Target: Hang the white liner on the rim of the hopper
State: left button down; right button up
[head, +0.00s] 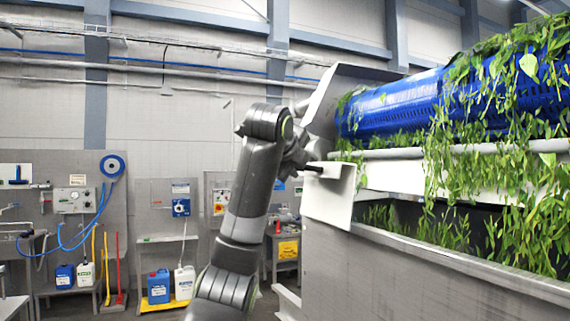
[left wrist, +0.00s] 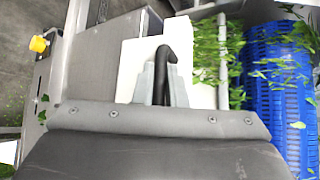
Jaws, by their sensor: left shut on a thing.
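The white liner (head: 328,208) is a bent white sheet at the left end of the steel hopper (head: 400,283) in the head view. My left gripper (head: 308,168) is at its upper edge, shut on it by a dark handle-like bar. In the left wrist view the gripper's grey fingers (left wrist: 161,88) close around a black curved part (left wrist: 165,62) in front of the white liner (left wrist: 128,70). The liner overlaps the near-left corner of the hopper rim (head: 470,268); I cannot tell whether it touches the rim. My right gripper is not in view.
A blue perforated drum (head: 400,105) draped with green leaves (head: 465,185) lies above the hopper. A steel side plate (head: 335,95) stands behind my left wrist. Blue and white jugs (head: 184,282) stand at the back wall. The floor at left is open.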

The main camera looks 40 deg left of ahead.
aim_at(322, 207)
pick_arm(q)
jog(key=shift+w+d+p, duration=0.5)
jog(key=shift+w+p, duration=0.05)
jog(key=shift+w, duration=0.6)
jog(key=shift+w+d+p, duration=0.5)
jog(key=shift+w, duration=0.65)
jog(key=shift+w+d+p, duration=0.5)
jog(key=shift+w+p, duration=0.05)
jog(key=shift+w, duration=0.6)
jog(key=shift+s+f+b, duration=0.25)
jog(key=shift+f+b, duration=0.8)
jog(key=shift+f, duration=0.2)
jog(key=shift+w+a+f+b, duration=0.1)
jog(key=shift+w+f+b, duration=0.15)
jog(key=shift+f+b, duration=0.65)
jog(key=shift+s+f+b, duration=0.15)
jog(key=shift+f+b, duration=0.55)
jog(key=shift+f, duration=0.75)
jog(key=shift+f+b, duration=0.9)
jog(key=shift+f, duration=0.45)
jog(key=shift+f+b, duration=1.25)
jog(key=shift+f, duration=0.75)
